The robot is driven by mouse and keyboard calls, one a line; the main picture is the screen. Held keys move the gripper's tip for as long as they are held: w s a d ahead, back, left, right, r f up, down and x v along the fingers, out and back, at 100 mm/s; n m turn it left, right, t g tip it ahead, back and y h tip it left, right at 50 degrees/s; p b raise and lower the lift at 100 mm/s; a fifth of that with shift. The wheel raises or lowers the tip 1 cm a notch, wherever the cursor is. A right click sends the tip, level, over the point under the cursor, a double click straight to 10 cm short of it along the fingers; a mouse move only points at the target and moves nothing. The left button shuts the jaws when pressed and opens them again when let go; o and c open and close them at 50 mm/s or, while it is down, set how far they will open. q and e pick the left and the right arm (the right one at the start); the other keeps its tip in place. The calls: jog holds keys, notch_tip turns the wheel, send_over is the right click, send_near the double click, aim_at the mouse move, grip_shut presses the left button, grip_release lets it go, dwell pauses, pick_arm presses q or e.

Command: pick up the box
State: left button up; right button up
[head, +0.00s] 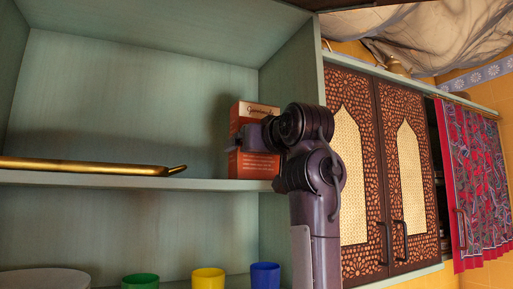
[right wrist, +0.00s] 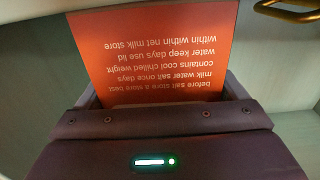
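In the right wrist view the printed face of the box (right wrist: 160,55) fills the gap between my two fingers (right wrist: 162,88), one at each side edge. I cannot tell whether they press on it. My left gripper is not in view.
Below are green (head: 140,281), yellow (head: 208,279) and blue (head: 265,276) cups and a pale round thing (head: 45,279). Patterned cabinet doors (head: 385,170) are to the right.

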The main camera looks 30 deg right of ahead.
aim_at(254, 104)
jog(key=shift+s+r, duration=0.2)
jog(key=shift+s, duration=0.55)
jog(key=c, duration=0.5)
jog(key=shift+w+a+f, duration=0.1)
jog(key=shift+w+f, duration=0.15)
jog(key=shift+w, duration=0.65)
jog(key=shift+c, duration=0.4)
jog(key=shift+w+f, duration=0.1)
jog(key=shift+w, duration=0.2)
jog(key=shift+s+r, duration=0.45)
jog(key=shift+r, duration=0.35)
notch_tip(254, 104, up, 8)
jog(key=shift+r, duration=0.2)
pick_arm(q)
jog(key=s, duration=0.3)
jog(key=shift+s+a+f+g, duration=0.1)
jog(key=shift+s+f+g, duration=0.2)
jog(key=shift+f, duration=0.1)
pick_arm(e)
jog(key=shift+r, duration=0.15)
jog(key=shift+w, duration=0.15)
